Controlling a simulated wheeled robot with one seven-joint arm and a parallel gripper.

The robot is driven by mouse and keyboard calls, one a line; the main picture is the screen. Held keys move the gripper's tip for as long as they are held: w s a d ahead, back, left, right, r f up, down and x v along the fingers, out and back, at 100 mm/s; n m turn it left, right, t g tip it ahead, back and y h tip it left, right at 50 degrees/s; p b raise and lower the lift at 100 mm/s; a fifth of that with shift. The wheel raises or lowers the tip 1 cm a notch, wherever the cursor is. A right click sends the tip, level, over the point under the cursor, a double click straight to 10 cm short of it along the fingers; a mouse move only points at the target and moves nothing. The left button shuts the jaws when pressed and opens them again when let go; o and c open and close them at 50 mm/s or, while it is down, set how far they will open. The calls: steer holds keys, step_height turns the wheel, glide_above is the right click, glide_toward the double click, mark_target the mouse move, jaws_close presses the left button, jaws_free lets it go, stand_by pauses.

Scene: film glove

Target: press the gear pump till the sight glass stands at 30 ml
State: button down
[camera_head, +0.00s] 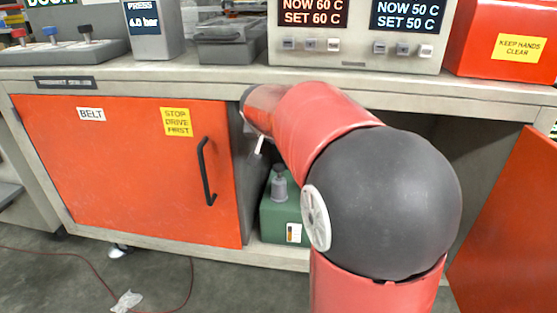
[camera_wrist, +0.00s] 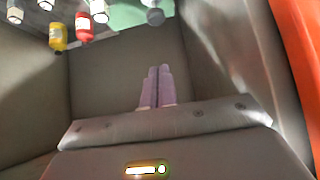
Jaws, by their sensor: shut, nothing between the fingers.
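The gear pump (camera_head: 273,219) is a green box standing low in the open cabinet bay. A grey plunger with a dark knob (camera_head: 279,187) rises from its top. A small sight glass (camera_head: 290,232) with a pale plate is on its front; the level is too small to read. In the wrist view, part of a green surface (camera_wrist: 128,14) and a grey cylinder (camera_wrist: 154,14) show at the top edge. My gripper (camera_wrist: 159,70) is shut and empty, its two pale fingers side by side, apart from the cylinder in the picture. In the head view my arm mostly hides the gripper.
An orange door with a handle (camera_head: 206,172) closes the left bay; another orange door (camera_head: 514,215) stands open at right. Bottles, one yellow (camera_wrist: 57,38) and one red (camera_wrist: 83,27), are at the upper left of the wrist view. The benchtop (camera_head: 215,76) lies above the bay.

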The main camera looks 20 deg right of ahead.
glide_above(279, 168)
step_height(279, 168, down, 7)
steer(key=shift+s+f, duration=0.1)
step_height(279, 168, down, 2)
steer(key=shift+f+b, duration=0.25)
steer(key=shift+b, duration=0.05)
steer(key=shift+f, duration=0.7)
step_height(279, 168, down, 3)
steer(key=b, duration=0.3)
steer(key=shift+r+b, duration=0.2)
steer(key=shift+b, duration=0.1)
steer(key=shift+r, duration=0.1)
steer(key=w+r+p+v, duration=0.1)
steer(key=v, duration=0.5)
steer(key=d+r+p+v, duration=0.1)
steer(key=v, duration=0.6)
steer(key=shift+w+p, duration=0.4)
